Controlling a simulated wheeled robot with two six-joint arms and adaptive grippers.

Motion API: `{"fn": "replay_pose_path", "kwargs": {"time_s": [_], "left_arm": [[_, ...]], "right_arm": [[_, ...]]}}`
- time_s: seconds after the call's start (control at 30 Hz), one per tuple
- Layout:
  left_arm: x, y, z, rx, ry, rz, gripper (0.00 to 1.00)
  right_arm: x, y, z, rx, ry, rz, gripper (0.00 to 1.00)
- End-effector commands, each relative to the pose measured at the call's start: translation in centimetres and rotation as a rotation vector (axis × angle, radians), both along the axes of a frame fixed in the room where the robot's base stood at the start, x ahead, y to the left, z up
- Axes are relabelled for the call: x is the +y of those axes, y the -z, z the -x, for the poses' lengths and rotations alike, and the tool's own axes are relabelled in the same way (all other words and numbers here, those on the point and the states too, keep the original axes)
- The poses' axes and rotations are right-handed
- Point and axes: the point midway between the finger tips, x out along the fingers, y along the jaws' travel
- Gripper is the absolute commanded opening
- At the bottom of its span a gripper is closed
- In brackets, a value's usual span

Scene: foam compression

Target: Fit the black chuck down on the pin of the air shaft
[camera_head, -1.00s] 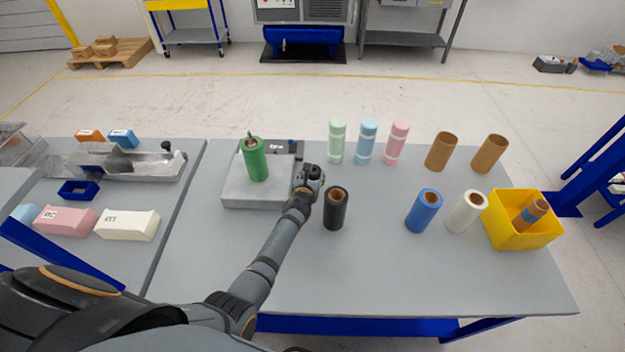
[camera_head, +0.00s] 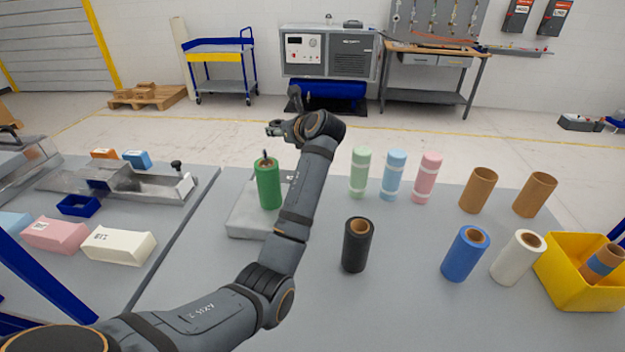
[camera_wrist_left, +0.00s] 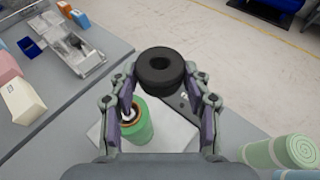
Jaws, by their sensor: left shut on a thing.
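The black chuck (camera_wrist_left: 160,70) is a thick dark ring with a centre hole, between the fingertips of my left gripper (camera_wrist_left: 161,88) in the left wrist view. The gripper (camera_head: 276,127) is shut on it and raised above and beyond the shaft in the head view, where the chuck is hard to make out. The air shaft's pin (camera_head: 265,154) sticks up out of a green roll (camera_head: 269,186) standing on a grey base block (camera_head: 245,214). In the left wrist view the green roll (camera_wrist_left: 140,128) and pin (camera_wrist_left: 135,108) are below and left of the chuck, apart from it.
A black roll (camera_head: 356,246) stands right of the base. Pale green, light blue and pink rolls (camera_head: 424,178) stand behind it. Blue and white rolls and a yellow bin (camera_head: 560,280) are farther right. A second table with metal trays (camera_head: 150,184) is at the left.

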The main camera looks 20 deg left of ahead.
Motion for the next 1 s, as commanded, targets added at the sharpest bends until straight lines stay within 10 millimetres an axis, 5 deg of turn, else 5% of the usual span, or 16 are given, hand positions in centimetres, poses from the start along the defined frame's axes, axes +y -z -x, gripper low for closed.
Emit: {"fn": "replay_pose_path", "kwargs": {"time_s": [0.03, 0.27, 0.57, 1.0], "left_arm": [[0.5, -0.4, 1.1, -0.007, -0.067, 0.002, 0.15], [1.6, -3.3, 4.7, 0.004, -0.242, 0.002, 0.15], [1.7, -3.2, 4.9, 0.006, -0.251, 0.002, 0.15], [1.7, -0.7, 4.9, 0.007, -0.249, 0.001, 0.15]], "right_arm": [[0.0, 2.0, 0.0, 0.000, 0.000, 0.000, 0.70], [0.0, 3.2, 0.0, 0.001, 0.000, 0.000, 0.70], [-0.1, 3.4, 0.0, 0.001, -0.001, 0.001, 0.70], [-0.2, 6.6, 0.1, 0.001, -0.001, 0.003, 0.70]]}}
